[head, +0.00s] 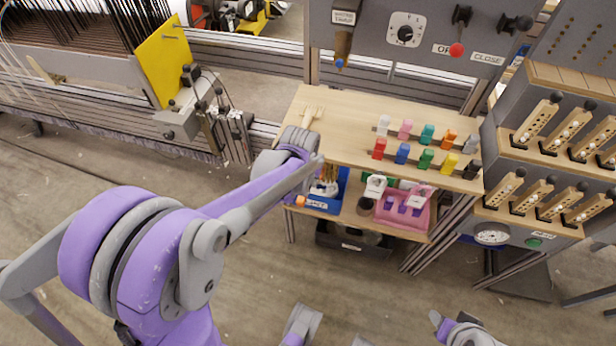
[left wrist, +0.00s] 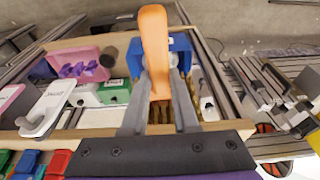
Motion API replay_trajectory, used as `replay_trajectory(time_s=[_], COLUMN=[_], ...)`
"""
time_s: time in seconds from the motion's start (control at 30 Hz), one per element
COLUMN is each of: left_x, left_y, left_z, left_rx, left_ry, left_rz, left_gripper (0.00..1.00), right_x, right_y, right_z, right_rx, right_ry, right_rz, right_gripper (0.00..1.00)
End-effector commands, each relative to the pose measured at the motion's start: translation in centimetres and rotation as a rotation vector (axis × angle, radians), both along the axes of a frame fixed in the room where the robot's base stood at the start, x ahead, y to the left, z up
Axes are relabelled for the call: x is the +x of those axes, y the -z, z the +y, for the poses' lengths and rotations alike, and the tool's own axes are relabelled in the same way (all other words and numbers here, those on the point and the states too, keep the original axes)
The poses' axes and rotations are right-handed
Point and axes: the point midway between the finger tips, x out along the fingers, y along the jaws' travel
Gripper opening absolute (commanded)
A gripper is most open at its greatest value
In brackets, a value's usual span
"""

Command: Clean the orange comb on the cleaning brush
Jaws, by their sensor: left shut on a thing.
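The orange comb (left wrist: 154,45) is gripped between the two grey fingers of my left gripper (left wrist: 158,105) in the left wrist view, its rounded end pointing away from the palm. In the head view only a small orange piece (head: 300,201) shows by the blue bin. Brown bristle-like tufts (left wrist: 207,104) show beside and between the fingers; they may be the cleaning brush. I cannot tell whether the comb touches them. In the head view my left forearm hides most of the left gripper. Part of my right arm's end (head: 466,333) shows at the bottom edge; its fingers are unclear.
A blue bin (head: 326,204) and a pink tray (head: 409,217) with purple pieces stand on the lower shelf. The wooden tabletop (head: 345,118) above holds several coloured clips (head: 402,153) and a pale wooden tool (head: 312,117).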

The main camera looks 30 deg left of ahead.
Motion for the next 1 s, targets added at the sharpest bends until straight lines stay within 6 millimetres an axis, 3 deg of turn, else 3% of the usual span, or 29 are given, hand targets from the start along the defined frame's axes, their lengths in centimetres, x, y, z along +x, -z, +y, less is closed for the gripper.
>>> replay_trajectory(time_s=[1.0], left_x=[-0.1], left_y=[7.2], left_z=[0.0], left_rx=[0.0], left_ry=[0.0], left_rz=[0.0], left_gripper=[0.0], right_x=[0.3], right_y=[5.6], right_z=[0.0], right_rx=[0.0], right_ry=[0.0], right_rz=[0.019], right_gripper=[0.5])
